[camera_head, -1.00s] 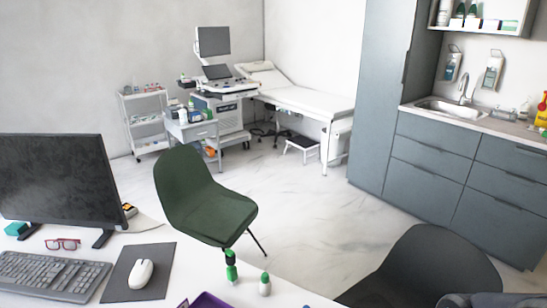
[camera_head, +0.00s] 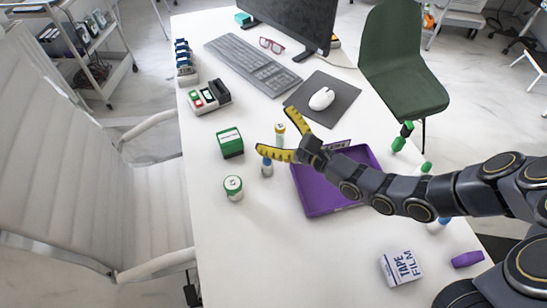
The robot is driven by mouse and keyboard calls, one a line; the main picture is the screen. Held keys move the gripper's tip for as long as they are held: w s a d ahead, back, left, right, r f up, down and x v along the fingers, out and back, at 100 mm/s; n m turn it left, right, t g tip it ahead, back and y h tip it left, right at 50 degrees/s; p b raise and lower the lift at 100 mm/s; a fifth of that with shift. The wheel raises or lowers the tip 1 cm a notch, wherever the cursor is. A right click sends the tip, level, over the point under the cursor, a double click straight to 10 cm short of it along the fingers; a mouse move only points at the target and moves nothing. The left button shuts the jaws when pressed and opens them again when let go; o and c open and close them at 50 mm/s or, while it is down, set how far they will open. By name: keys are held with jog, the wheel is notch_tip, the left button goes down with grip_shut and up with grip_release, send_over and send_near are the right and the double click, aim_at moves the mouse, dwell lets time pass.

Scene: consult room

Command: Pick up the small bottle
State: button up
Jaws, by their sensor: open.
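My gripper (camera_head: 273,129) is open, its two yellow fingers spread above the left part of the white desk. A small bottle (camera_head: 279,131) with a pale yellow top stands between the fingers in this view; I cannot tell whether they touch it. A second small bottle (camera_head: 267,168), white and blue, stands just below the lower finger, which partly covers it. A white jar with a green lid (camera_head: 233,188) stands farther to the lower left. Which of these is the small bottle is not clear.
A purple tray (camera_head: 313,204) lies under my arm on the white desk (camera_head: 290,265). A green box (camera_head: 229,142), a keyboard (camera_head: 255,64), a mouse (camera_head: 321,98) on its pad and a tape film box (camera_head: 401,267) lie around. The desk's lower left is clear.

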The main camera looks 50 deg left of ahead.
notch_tip(320, 180, down, 10)
jog(key=w+f+m+t+h, duration=0.1)
jog(key=w+m+t, duration=0.15)
jog(key=m, duration=0.25)
jog(key=m+t+h, duration=0.3)
send_near(271, 168)
jog(key=shift+g, duration=0.25)
jog(key=x, duration=0.4)
jog(key=shift+w+f, duration=0.35)
jog(key=shift+f, duration=0.05)
jog(key=shift+s+r+x, duration=0.15)
jog(key=shift+x, duration=1.7)
jog(key=shift+s+r+x, duration=0.15)
jog(key=shift+x, duration=1.7)
jog(key=shift+a, duration=0.15)
grip_shut()
